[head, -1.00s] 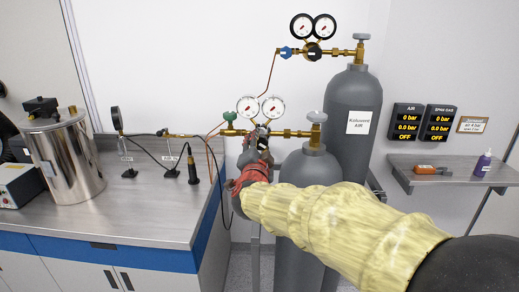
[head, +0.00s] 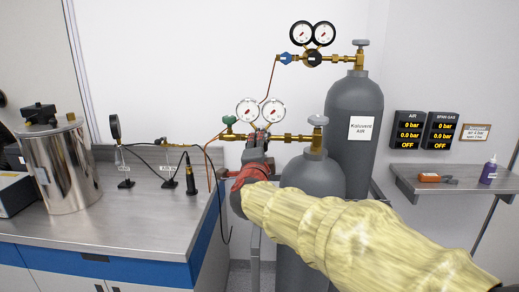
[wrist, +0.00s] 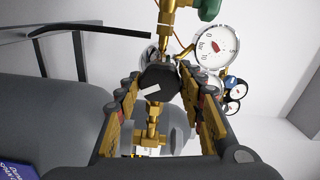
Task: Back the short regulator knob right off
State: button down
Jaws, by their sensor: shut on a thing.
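The short cylinder (head: 312,178) has a brass regulator with two white round gauges (head: 259,110) and a green valve handle (head: 229,120). Its black knob (wrist: 158,80) with a white mark is in the middle of the wrist view, below the gauge (wrist: 214,48). My gripper (wrist: 160,84) has a finger on either side of the knob and is shut on it. In the head view my gripper (head: 257,148) is in front of the regulator and hides the knob.
The tall cylinder (head: 352,130) with its own regulator and blue knob (head: 286,58) stands behind to the right. The bench (head: 130,225) is at left, a wall shelf (head: 450,184) at right. Both wall displays (head: 408,130) read 0 bar and OFF.

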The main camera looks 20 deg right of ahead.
jog(key=m+b, duration=0.2)
jog(key=b, duration=0.1)
jog(key=shift+f, duration=0.15)
jog(key=m, duration=0.4)
jog(key=shift+r, duration=0.2)
jog(key=shift+m, duration=1)
jog(key=shift+m, duration=0.3)
jog(key=m, duration=0.4)
jog(key=shift+m, duration=1.7)
